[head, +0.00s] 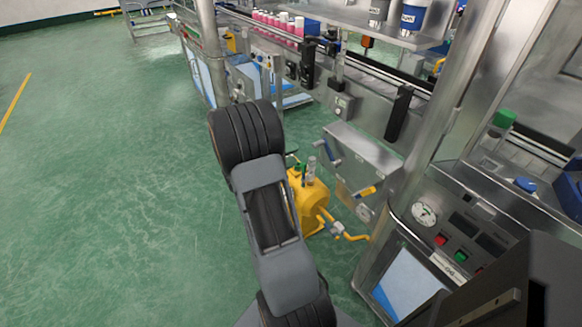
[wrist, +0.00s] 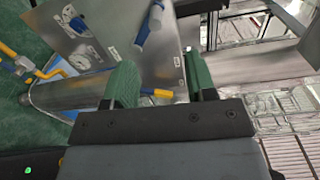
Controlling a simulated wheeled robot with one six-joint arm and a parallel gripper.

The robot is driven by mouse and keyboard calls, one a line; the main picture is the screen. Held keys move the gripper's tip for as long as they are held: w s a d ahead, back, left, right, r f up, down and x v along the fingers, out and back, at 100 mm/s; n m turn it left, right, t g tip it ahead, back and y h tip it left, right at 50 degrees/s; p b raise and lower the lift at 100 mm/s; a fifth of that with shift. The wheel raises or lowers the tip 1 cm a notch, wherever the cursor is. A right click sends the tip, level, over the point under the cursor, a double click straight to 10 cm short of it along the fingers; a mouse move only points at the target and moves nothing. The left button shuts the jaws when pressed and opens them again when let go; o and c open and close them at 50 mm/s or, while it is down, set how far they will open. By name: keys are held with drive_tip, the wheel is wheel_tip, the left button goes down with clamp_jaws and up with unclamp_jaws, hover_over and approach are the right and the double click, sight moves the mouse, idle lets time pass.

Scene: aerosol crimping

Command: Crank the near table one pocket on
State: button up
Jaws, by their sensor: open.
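A steel box (head: 360,165) on the machine's side carries a blue handle (head: 326,151) and a yellow handle (head: 366,191). In the wrist view its steel face (wrist: 110,30) fills the upper left, with a blue-and-white handle (wrist: 142,33) beyond my fingertips. The yellow handle (wrist: 157,93) shows low in the gap between my fingers. My gripper (wrist: 163,80) has two green fingers, open and apart, with nothing visibly held. I cannot tell how far the handles are from the fingers. The gripper is not visible in the head view. The table that the crank turns cannot be made out.
A yellow tank (head: 311,205) with pipes stands on the floor beside the box. A steel post (head: 440,130) and a control panel (head: 460,235) with a gauge and buttons stand at right. Pink bottles (head: 275,22) line the conveyor behind. The green floor (head: 100,170) at left is clear.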

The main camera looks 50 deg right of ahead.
sight(313, 146)
drive_tip(key=shift+n+h, duration=0.3)
drive_tip(key=shift+n, duration=0.3)
drive_tip(key=shift+w+f+b+x, duration=0.15)
drive_tip(key=shift+b+x, duration=0.4)
drive_tip(key=shift+x, duration=1)
drive_tip(key=shift+f+b+x, duration=0.15)
drive_tip(key=shift+b+x, duration=0.45)
drive_tip(key=shift+x, duration=1)
drive_tip(key=shift+w+f+b+x, duration=0.15)
drive_tip(key=shift+b+x, duration=0.4)
drive_tip(key=shift+x, duration=1)
drive_tip(key=shift+s+d, duration=0.1)
clamp_jaws()
drive_tip(key=shift+w+d+f+b, duration=0.15)
drive_tip(key=shift+w+f, duration=0.3)
drive_tip(key=shift+f, duration=0.4)
drive_tip(key=shift+w+d+f+b, duration=0.15)
drive_tip(key=shift+w+f, duration=0.3)
drive_tip(key=shift+f, duration=0.4)
